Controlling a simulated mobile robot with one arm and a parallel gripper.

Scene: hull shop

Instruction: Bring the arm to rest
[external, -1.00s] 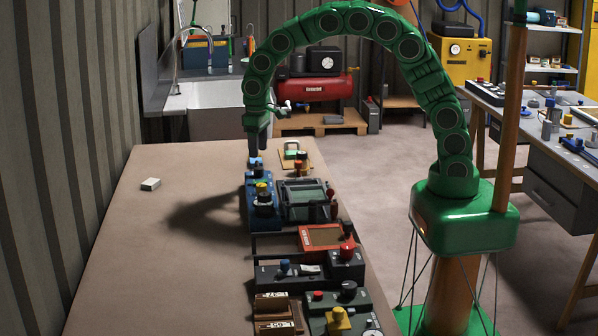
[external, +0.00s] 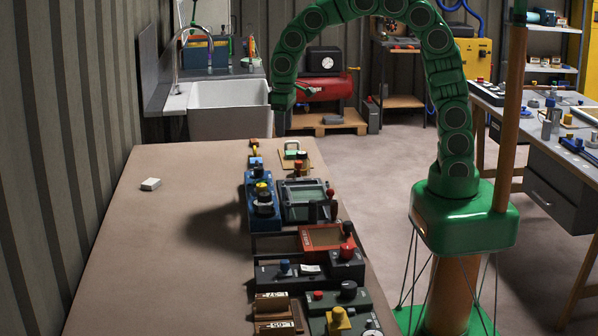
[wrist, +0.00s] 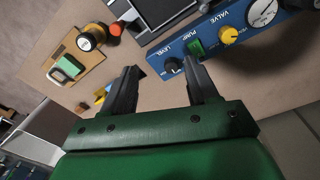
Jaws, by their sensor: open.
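My gripper (external: 281,118) hangs from my raised green arm above the far end of the bench, clear of the devices. In the wrist view its two dark fingers (wrist: 162,72) are spread apart with nothing between them. Beyond the fingertips is a blue panel (wrist: 213,38) marked PUMP, VALVE and LEVEL, with a green switch, knobs and a gauge. The blue panel stands at the far end of the device row in the external view (external: 250,190).
A board (external: 307,163) with a green block lies beside the blue panel. Small yellow pieces (wrist: 101,94) lie near the fingers. More devices, including a red-framed one (external: 303,238), line the bench's right side. The bench's left (external: 150,240) is clear except for a pale block (external: 150,184).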

